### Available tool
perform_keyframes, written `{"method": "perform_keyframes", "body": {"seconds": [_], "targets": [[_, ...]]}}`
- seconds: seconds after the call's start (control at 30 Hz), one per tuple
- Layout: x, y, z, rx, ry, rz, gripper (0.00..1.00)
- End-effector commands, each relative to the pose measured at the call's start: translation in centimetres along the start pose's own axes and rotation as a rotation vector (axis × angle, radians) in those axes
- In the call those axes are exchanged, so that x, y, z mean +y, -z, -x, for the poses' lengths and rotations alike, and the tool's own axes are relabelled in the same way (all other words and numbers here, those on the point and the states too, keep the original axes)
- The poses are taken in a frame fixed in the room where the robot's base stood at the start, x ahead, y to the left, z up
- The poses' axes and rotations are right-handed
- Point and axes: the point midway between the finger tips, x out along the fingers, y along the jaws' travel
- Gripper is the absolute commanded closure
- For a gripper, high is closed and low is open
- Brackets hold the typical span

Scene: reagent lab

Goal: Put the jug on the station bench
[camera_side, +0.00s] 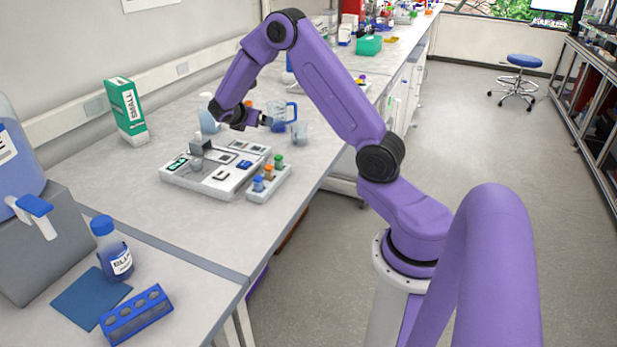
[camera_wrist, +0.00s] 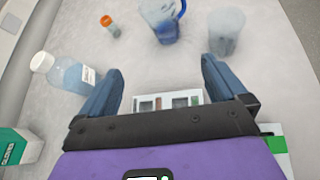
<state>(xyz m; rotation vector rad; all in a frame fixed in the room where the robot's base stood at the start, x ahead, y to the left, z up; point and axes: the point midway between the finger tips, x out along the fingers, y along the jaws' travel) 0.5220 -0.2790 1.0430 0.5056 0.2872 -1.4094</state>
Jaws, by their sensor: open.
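The jug (camera_side: 277,113) is a clear pitcher with a blue handle, standing upright on the long grey bench (camera_side: 190,238). In the wrist view the jug (camera_wrist: 163,27) holds blue liquid and stands beyond my fingertips, its handle toward the right. My gripper (camera_side: 266,120) is just left of the jug in the side view. In the wrist view my gripper (camera_wrist: 161,68) has its fingers spread, with only bare bench between the tips. The jug is apart from the fingers there. I cannot tell which bench surface is the station bench.
A clear beaker (camera_wrist: 226,32) stands right of the jug. An orange-capped vial (camera_wrist: 110,27) and a bottle (camera_wrist: 68,73) are on the left. A white instrument panel (camera_side: 207,182) and a vial rack (camera_side: 270,186) lie nearer. The near bench holds a blue-capped bottle (camera_side: 113,250).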

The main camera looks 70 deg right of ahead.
Motion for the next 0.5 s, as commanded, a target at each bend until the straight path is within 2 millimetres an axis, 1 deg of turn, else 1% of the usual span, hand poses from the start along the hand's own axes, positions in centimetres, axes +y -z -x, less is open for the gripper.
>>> {"method": "perform_keyframes", "body": {"seconds": [0.03, 0.07, 0.1, 0.17, 0.2, 0.27, 0.3, 0.37, 0.4, 0.47, 0.5], "targets": [[0.0, 0.8, 3.0, 0.048, -0.021, -0.046, 0.02], [-0.3, 1.3, 4.6, 0.080, -0.025, -0.074, 0.02], [-0.8, 2.0, 6.7, 0.122, -0.028, -0.111, 0.02], [-1.7, 3.1, 9.7, 0.187, -0.030, -0.163, 0.02], [-2.5, 3.8, 11.7, 0.231, -0.029, -0.196, 0.02], [-3.9, 4.8, 14.5, 0.300, -0.024, -0.241, 0.02], [-4.9, 5.5, 16.4, 0.347, -0.019, -0.269, 0.02], [-6.7, 6.4, 19.1, 0.417, -0.004, -0.306, 0.02], [-8.0, 7.0, 20.8, 0.464, 0.008, -0.329, 0.02], [-10.1, 7.8, 23.2, 0.535, 0.030, -0.359, 0.02], [-11.6, 8.3, 24.7, 0.582, 0.048, -0.376, 0.02]]}}
